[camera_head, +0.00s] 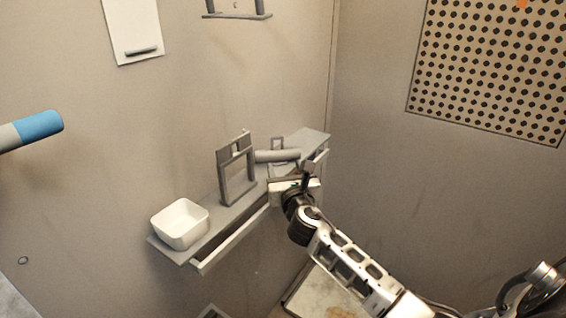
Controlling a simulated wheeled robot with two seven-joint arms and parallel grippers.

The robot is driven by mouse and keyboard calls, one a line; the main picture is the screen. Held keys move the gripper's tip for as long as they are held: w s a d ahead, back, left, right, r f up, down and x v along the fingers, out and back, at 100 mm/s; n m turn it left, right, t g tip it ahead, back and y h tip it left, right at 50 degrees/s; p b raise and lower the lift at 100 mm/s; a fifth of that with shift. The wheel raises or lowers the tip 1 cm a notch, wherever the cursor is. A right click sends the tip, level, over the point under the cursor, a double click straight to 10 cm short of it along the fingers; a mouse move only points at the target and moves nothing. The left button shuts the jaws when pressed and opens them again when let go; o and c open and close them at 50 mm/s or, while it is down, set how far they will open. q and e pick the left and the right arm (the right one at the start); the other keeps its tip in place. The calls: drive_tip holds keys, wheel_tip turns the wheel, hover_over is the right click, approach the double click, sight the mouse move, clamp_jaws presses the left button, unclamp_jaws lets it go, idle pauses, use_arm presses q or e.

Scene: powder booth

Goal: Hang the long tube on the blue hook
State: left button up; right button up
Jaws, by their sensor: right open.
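A grey tube (277,156) lies roughly level at the shelf, just right of an upright grey frame. Its right end is close to my right gripper. My right gripper (308,174) is open at the shelf's front edge, just below and right of the tube. I cannot tell whether it touches the tube. A thick round bar with a blue end (39,126) comes in from the left edge. It is the only blue thing in view, and I cannot tell whether it is the blue hook. My left gripper is not in view.
The narrow grey shelf (228,212) on the wall carries a white square bowl (181,224) at its left end and the upright grey frame (236,170). A white panel (132,28) and a perforated panel (490,70) are on the walls.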

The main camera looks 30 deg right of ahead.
sight(277, 150)
drive_tip(key=b+x, duration=0.1)
drive_tip(key=x, duration=0.2)
drive_tip(key=b+x, duration=0.2)
drive_tip(key=x, duration=0.1)
drive_tip(key=shift+f, duration=0.25)
drive_tip(key=b+x, duration=0.2)
drive_tip(key=x, duration=0.3)
drive_tip(key=shift+w+d+r, duration=0.1)
drive_tip(key=shift+r, duration=0.05)
drive_tip(key=shift+w+d, duration=0.2)
drive_tip(key=shift+w, duration=0.3)
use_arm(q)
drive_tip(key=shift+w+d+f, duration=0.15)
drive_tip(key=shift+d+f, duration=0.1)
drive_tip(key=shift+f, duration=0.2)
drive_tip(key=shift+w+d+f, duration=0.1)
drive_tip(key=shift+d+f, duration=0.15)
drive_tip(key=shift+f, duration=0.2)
use_arm(e)
drive_tip(key=shift+r, duration=0.1)
